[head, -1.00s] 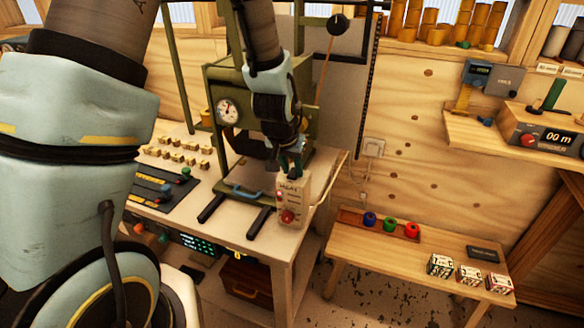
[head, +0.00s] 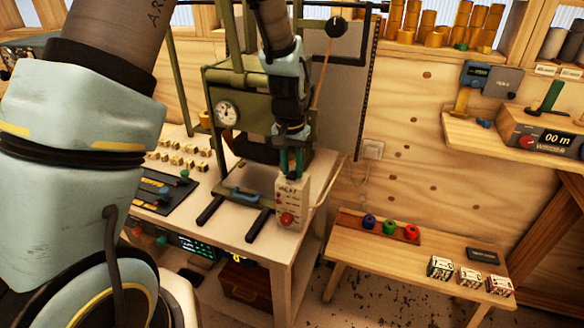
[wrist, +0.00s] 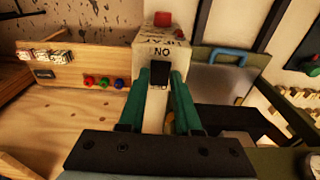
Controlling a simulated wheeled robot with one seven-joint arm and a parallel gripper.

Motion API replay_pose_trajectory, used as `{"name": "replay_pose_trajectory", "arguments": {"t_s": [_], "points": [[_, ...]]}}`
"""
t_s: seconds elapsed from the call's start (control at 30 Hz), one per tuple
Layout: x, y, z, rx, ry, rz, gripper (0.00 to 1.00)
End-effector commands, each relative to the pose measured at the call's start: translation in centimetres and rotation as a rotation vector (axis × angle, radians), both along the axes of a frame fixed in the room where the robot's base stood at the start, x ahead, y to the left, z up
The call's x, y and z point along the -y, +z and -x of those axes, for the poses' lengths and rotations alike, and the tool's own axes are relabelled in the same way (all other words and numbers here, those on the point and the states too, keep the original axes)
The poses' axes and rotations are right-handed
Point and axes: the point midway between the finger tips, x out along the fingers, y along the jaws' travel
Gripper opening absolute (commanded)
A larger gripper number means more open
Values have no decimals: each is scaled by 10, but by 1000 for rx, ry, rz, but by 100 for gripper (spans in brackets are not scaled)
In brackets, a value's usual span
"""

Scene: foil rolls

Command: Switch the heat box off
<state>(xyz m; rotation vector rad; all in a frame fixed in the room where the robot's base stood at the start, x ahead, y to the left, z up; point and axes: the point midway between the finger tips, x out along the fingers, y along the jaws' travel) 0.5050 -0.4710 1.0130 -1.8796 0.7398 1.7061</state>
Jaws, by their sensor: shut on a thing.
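The heat box (head: 290,205) is a cream box with dark lettering, standing upright at the front right corner of the workbench. A red knob (head: 287,219) is low on its front face and also shows in the wrist view (wrist: 162,19). My gripper (head: 291,172) points down at the box top. In the wrist view its green fingers (wrist: 160,80) are shut on a small black switch (wrist: 159,70) next to the upside-down word ON. The switch is hidden in the head view.
A green press (head: 235,115) with a dial stands behind on the workbench (head: 270,246). A blue-handled plate (head: 243,194) lies left of the box. A low wooden bench (head: 390,262) at right holds coloured spools and small boxes. A cable runs from the box to the wall socket.

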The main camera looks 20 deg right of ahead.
Motion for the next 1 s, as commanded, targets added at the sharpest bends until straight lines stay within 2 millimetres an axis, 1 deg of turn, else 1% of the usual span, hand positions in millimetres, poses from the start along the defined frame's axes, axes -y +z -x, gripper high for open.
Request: {"name": "replay_pose_trajectory", "arguments": {"t_s": [0.17, 0.2, 0.47, 0.77, 0.87, 1.0], "points": [[0, 0, 0, 1, 0, 1, 0], [0, 0, 0, 1, 0, 1, 34], [0, 0, 0, 1, 0, 1, 62], [0, 2, 0, 2, 0, 2, 62], [0, 10, 0, 4, -1, 4, 62], [-1, 30, 1, 6, -1, 5, 62]]}}
